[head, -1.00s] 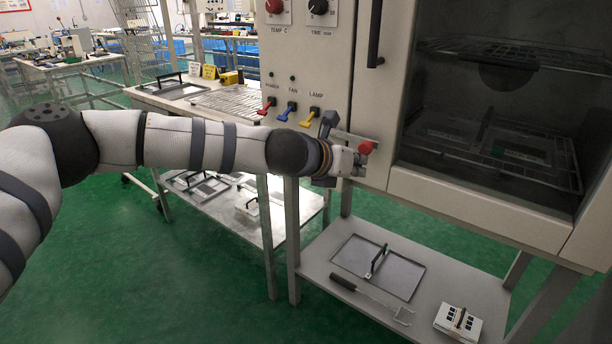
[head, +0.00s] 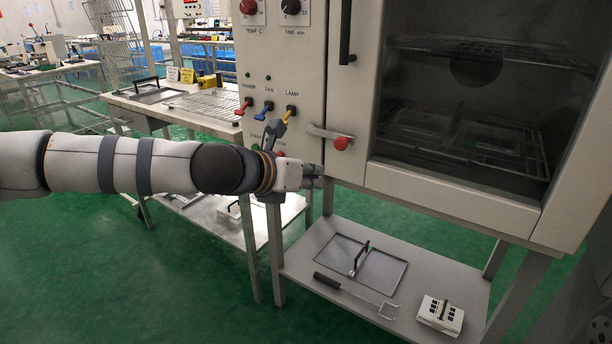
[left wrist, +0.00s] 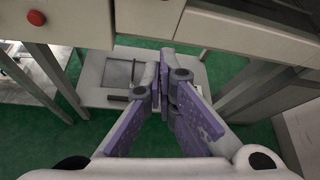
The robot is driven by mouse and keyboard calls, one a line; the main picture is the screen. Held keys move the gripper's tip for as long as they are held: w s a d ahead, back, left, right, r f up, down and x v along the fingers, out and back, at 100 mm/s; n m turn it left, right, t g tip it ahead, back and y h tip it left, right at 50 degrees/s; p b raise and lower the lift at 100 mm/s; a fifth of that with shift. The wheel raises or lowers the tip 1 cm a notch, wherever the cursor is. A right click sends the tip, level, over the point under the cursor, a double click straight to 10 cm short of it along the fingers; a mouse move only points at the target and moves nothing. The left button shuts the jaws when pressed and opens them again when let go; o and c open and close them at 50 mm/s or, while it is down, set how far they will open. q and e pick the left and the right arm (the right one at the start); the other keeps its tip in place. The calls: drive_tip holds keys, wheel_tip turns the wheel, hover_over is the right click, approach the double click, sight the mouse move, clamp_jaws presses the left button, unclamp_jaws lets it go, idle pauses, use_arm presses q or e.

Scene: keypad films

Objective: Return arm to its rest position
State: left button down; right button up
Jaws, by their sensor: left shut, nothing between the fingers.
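My left arm comes in from the left in the head view. Its gripper (head: 312,172) is in front of the oven's lower front edge, just below and left of the red knob (head: 341,143), apart from it. In the left wrist view the two purple-padded fingers (left wrist: 166,95) are together at their tips with nothing between them. My right gripper is in neither view.
The oven (head: 450,185) has a dark window and red, blue and yellow switches on its panel. The shelf below (head: 300,262) holds a tray (head: 382,272), a hooked tool (head: 335,285) and a white block (head: 440,314). A bench (head: 150,108) stands behind left. Green floor is open at lower left.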

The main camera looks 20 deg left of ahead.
use_arm(q)
drive_tip(key=shift+v, duration=0.95)
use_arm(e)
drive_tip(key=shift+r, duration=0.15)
use_arm(q)
drive_tip(key=shift+d+f, duration=0.1)
drive_tip(key=shift+d, duration=0.05)
